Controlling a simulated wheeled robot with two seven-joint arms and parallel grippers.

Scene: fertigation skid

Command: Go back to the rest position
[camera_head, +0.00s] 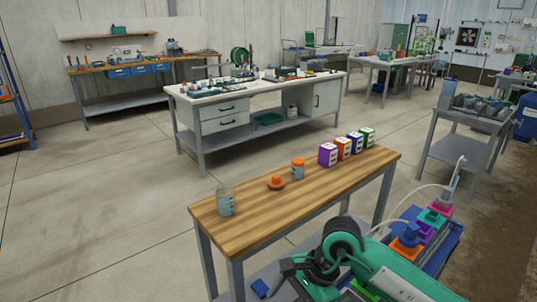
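The wooden-topped table (253,229) stands in front of me. On it, from left to right, are a clear beaker (226,202), a low orange piece (276,183) and a small jar with an orange lid (298,169). Farther along stand a purple box (327,155), an orange box (343,148), a blue box (355,143) and a green box (367,137).
Beside the table at the right is a blue tray (446,249) with coloured blocks and a pale hose (408,190). A grey cart (458,154) stands beyond. A white workbench (255,88) is behind. The floor at the left is clear.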

